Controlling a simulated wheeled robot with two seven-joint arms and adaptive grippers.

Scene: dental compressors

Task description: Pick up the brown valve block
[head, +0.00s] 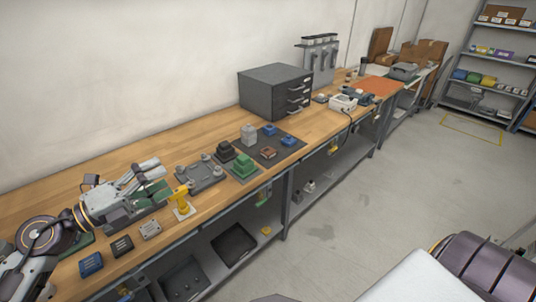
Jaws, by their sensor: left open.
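The brown valve block (268,152) is small and lies on a dark grey mat (291,151) near the front edge of the wooden bench. Blue blocks (270,130) and a light grey block (249,134) are on or beside the same mat. My left gripper (155,170) is over the bench at the left, open, its fingers pointing right. It is well to the left of the brown block, apart from it. A green and grey part shows under and behind the gripper, partly hidden. My right gripper is not in view.
Between gripper and block stand a yellow part (182,200), a grey tray (202,174), a green block (244,166) and a black block (226,151). A dark drawer cabinet (268,92) stands behind the mat. Blue, black and grey blocks lie along the front left edge.

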